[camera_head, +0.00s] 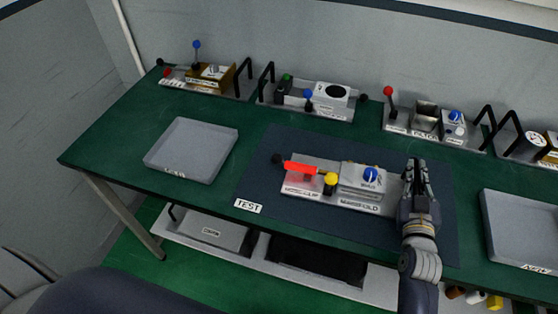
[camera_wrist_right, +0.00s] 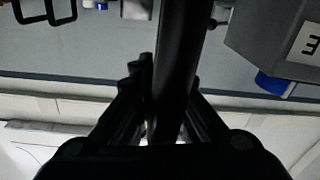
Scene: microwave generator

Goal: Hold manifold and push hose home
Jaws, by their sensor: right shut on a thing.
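The manifold unit (camera_head: 338,203) sits on the dark mat labelled TEST, on the green bench. I cannot tell whether the hose is seated. My right gripper (camera_head: 414,168) is at the unit's right end, shut on a black handle bar (camera_wrist_right: 178,60), which runs between the fingers in the wrist view. The gripper mostly hides this handle in the head view. My left gripper is out of view.
Grey trays stand at left (camera_head: 174,172) and right (camera_head: 507,252) of the mat (camera_head: 262,190). A shelf runs below the bench.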

